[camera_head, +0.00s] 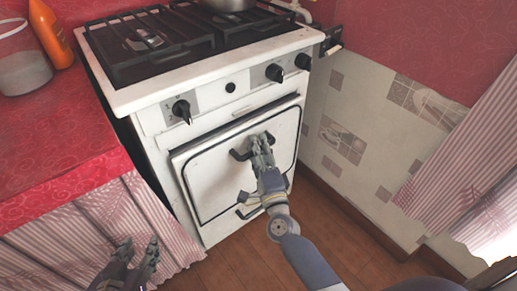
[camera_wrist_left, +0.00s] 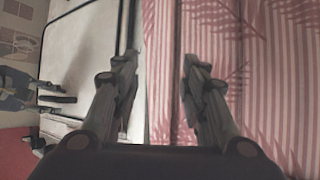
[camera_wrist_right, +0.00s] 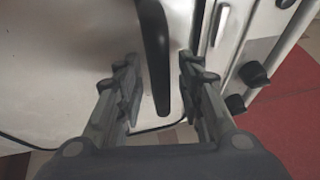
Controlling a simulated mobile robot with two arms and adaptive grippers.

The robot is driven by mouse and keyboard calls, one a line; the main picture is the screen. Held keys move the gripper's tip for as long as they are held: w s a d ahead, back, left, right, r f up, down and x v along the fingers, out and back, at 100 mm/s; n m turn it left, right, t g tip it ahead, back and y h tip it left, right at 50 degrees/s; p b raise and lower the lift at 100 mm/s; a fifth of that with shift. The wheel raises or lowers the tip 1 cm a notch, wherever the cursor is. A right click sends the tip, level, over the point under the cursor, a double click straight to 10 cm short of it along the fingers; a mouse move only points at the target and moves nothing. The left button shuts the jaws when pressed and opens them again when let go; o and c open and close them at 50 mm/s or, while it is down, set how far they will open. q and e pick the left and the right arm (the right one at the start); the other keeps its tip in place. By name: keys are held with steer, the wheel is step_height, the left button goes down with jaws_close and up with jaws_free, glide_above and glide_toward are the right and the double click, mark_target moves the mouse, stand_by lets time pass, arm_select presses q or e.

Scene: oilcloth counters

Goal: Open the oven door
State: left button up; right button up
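The white oven (camera_head: 228,120) stands against the wall, and its front door (camera_head: 212,174) looks shut. A black door handle (camera_head: 240,154) runs across the upper part of the door. My right gripper (camera_head: 259,139) is at this handle. In the right wrist view the dark handle (camera_wrist_right: 154,55) lies between the fingers of my right gripper (camera_wrist_right: 158,75), which are apart; contact cannot be seen. My left gripper (camera_head: 139,246) is open and empty, low in front of the curtained counter. In the left wrist view its fingers (camera_wrist_left: 157,72) are wide apart before the curtain.
A second dark handle (camera_head: 247,208) is lower on the oven front. Knobs (camera_head: 181,110) line the panel above the door. A red counter (camera_head: 45,125) with a striped curtain (camera_head: 100,230) adjoins at left. Wooden floor (camera_head: 235,265) is clear in front.

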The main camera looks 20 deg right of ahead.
jaws_close()
